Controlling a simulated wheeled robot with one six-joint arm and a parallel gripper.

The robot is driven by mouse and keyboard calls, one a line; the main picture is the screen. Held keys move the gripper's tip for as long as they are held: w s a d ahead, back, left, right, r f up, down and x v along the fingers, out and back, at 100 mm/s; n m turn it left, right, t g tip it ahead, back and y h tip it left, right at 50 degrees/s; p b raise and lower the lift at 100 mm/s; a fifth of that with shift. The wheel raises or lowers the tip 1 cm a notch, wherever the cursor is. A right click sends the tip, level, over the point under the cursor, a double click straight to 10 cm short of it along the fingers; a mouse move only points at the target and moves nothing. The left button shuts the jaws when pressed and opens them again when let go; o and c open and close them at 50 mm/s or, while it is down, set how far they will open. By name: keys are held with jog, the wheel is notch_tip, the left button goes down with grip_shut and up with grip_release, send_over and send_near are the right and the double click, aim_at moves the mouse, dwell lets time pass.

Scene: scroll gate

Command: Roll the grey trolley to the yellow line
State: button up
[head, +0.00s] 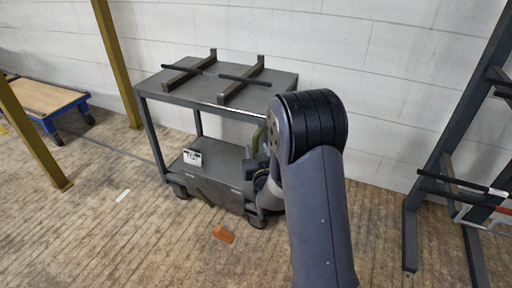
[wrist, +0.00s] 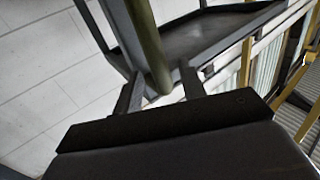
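The grey trolley (head: 278,80) stands in the middle of the head view, with two shelves and dark wheels, against the white wall. Its olive-yellow upright handle (head: 257,137) shows at its right end, partly behind my arm. In the wrist view the handle (wrist: 148,40) runs down between the two fingers of my gripper (wrist: 160,88). The fingers stand apart on either side of it, with a gap visible. In the head view my gripper is mostly hidden behind my own arm. I see no yellow line on the floor in either view.
Two brackets and a dark rod (head: 240,78) lie on the trolley's top. A small orange block (head: 223,233) and a white strip (head: 122,195) lie on the floor. Yellow posts (head: 32,130) and a blue-edged cart (head: 45,98) stand left. A dark rack (head: 455,130) stands right.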

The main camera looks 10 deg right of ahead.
jog(key=shift+w, duration=1.45)
grip_shut()
